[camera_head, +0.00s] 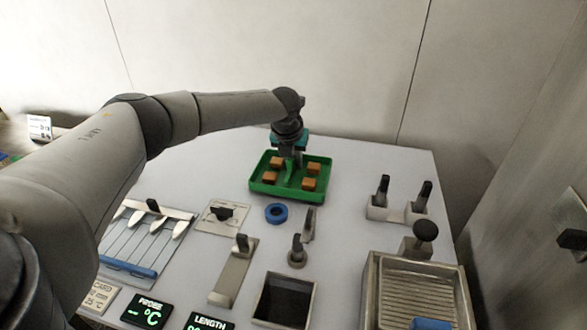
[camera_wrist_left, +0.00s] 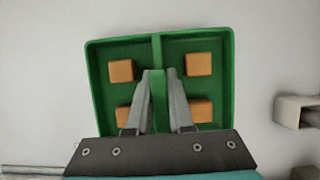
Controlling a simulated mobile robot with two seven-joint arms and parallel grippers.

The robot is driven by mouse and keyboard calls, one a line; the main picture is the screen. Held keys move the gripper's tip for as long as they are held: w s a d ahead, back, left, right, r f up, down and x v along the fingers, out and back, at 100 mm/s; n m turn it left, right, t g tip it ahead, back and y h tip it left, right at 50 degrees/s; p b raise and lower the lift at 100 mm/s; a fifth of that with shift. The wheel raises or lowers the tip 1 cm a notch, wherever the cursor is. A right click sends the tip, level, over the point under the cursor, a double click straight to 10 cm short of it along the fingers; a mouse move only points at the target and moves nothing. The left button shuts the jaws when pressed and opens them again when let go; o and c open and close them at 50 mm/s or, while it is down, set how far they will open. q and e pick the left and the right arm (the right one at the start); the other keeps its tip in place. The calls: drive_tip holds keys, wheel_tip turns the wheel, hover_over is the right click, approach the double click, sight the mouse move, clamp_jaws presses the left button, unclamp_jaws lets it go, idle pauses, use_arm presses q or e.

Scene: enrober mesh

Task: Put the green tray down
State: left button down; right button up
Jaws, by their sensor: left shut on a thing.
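The green tray (camera_head: 262,187) is at the far part of the white table in the head view, with a raised divider down its middle. It holds several orange-brown blocks (camera_head: 310,184), on both sides of the divider. My left gripper (camera_head: 292,170) is above the tray, shut on its middle divider. In the left wrist view the fingers (camera_wrist_left: 159,80) pinch the divider of the tray (camera_wrist_left: 97,75), with blocks (camera_wrist_left: 199,64) on either side. I cannot tell whether the tray touches the table. My right gripper is not in view.
A blue ring (camera_head: 276,213) lies just in front of the tray. A holder with two dark-handled tools (camera_head: 397,207) stands to the right. Nearer are a dark square bin (camera_head: 284,300), a grooved metal tray (camera_head: 415,283) and a slatted panel (camera_head: 140,240). The table right of the tray is clear.

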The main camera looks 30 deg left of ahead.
use_arm(q)
wheel_tip(320, 180, down, 2)
drive_tip(key=shift+f, duration=0.1)
drive_tip(key=c, duration=1.2)
unclamp_jaws()
drive_tip(key=shift+f, duration=0.1)
drive_tip(key=shift+c, duration=0.2)
drive_tip(key=o, duration=0.4)
drive_tip(key=shift+o, duration=0.2)
